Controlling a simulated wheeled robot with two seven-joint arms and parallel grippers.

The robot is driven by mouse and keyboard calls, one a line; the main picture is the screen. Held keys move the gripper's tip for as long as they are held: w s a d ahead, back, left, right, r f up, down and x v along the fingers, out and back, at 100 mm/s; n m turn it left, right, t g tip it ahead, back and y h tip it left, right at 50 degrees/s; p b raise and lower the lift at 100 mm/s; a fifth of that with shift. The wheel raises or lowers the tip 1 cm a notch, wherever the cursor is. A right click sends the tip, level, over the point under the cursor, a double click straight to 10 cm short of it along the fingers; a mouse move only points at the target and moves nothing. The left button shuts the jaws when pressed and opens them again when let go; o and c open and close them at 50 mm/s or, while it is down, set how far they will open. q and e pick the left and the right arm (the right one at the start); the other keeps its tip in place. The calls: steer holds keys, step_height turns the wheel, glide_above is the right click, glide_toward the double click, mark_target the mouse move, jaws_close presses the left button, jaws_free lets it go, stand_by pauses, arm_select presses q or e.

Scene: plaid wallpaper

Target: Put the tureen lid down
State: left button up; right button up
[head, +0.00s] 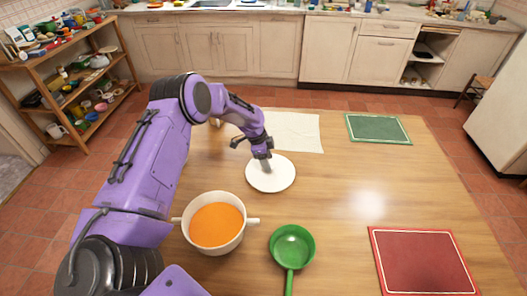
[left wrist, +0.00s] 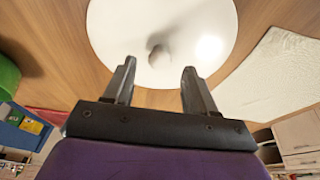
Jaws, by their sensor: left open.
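The white round tureen lid (head: 270,176) lies on the wooden table, behind and to the right of the tureen in the head view. In the left wrist view the lid (left wrist: 210,30) shows a small knob at its middle. My left gripper (head: 265,165) is just above the lid; its two fingers (left wrist: 157,82) are spread with nothing between them, apart from the knob. The white two-handled tureen (head: 249,221) is uncovered and holds orange soup. My right gripper is not in view.
A green ladle or pan (head: 291,245) lies to the right of the tureen. A white cloth (head: 296,132) lies behind the lid. A green mat (head: 378,128) and a red mat (head: 424,262) lie at the right. The table's middle right is clear.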

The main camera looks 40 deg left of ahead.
mark_target(261, 170)
arm_select(q)
steer(key=b+v, duration=0.1)
steer(key=v, duration=0.8)
steer(key=shift+r, duration=0.15)
